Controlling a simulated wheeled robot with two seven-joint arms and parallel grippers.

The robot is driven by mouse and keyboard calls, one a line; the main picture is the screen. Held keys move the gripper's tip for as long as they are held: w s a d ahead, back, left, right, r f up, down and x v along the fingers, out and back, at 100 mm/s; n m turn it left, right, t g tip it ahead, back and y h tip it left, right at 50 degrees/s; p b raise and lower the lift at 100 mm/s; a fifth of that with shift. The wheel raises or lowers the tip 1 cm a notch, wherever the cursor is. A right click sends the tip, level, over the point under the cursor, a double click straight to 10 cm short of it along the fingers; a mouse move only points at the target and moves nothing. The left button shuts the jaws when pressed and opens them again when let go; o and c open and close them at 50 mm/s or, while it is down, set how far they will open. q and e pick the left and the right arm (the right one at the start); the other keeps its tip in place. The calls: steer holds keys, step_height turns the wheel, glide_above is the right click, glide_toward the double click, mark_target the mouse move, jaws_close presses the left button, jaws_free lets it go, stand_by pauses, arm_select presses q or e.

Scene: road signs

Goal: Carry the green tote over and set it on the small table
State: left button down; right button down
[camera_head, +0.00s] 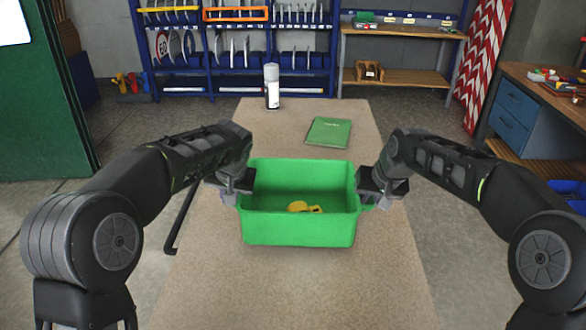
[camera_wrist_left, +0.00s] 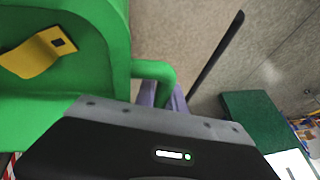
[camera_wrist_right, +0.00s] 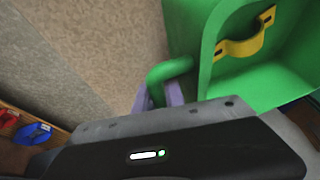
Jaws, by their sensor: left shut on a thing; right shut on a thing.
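The green tote (camera_head: 298,231) is upright at the middle of the long table (camera_head: 290,285), with a small yellow piece (camera_head: 300,207) inside it. I cannot tell whether the tote touches the table top. My left gripper (camera_head: 238,190) is shut on the tote's left handle, which shows in the left wrist view (camera_wrist_left: 158,72). My right gripper (camera_head: 368,190) is shut on the tote's right handle, which shows in the right wrist view (camera_wrist_right: 168,70). The yellow piece also shows in the left wrist view (camera_wrist_left: 38,53) and the right wrist view (camera_wrist_right: 245,42).
A white spray can (camera_head: 272,88) and a green book (camera_head: 328,132) stand and lie beyond the tote. A blue rack (camera_head: 240,50) and a wooden shelf table (camera_head: 400,77) are at the back. A workbench (camera_head: 540,100) is at the right, a green door (camera_head: 40,100) at the left.

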arm_select(q)
steer(key=shift+r, duration=0.2)
arm_select(e)
steer(key=shift+r, duration=0.2)
steer(key=shift+r+p, duration=0.4)
steer(key=shift+p, duration=0.1)
arm_select(q)
steer(key=shift+r, duration=0.35)
steer(key=shift+f, duration=0.15)
arm_select(e)
steer(key=shift+f, duration=0.2)
